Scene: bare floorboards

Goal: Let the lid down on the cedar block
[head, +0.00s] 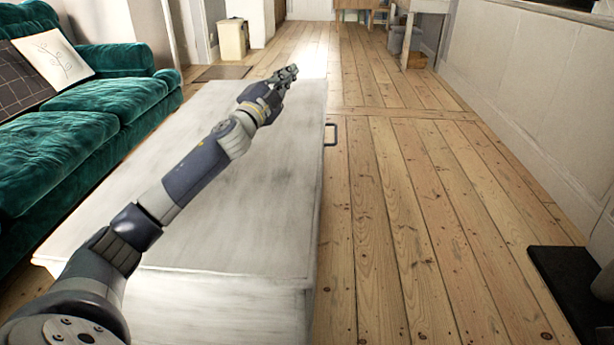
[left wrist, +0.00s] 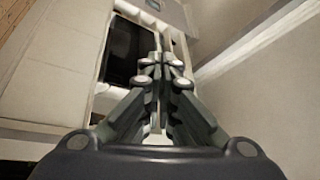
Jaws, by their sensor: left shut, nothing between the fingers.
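A long pale grey-white wooden chest (head: 250,215) fills the middle of the head view. Its flat top, which looks like the lid, appears to lie level, with a rim along the near edge. A dark handle (head: 331,134) sticks out from its right side. I cannot make out a separate cedar block in either view. My left arm reaches across the chest from the lower left. My left gripper (head: 286,74) is over the chest's far right end, shut and empty. Its closed fingers also show in the left wrist view (left wrist: 161,70). My right gripper is not in view.
A green velvet sofa (head: 85,100) with cushions stands along the left. Bare floorboards (head: 420,200) lie open to the right of the chest, up to a pale wall. A black flat object (head: 565,290) lies at the lower right. A table (head: 425,8) stands far back.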

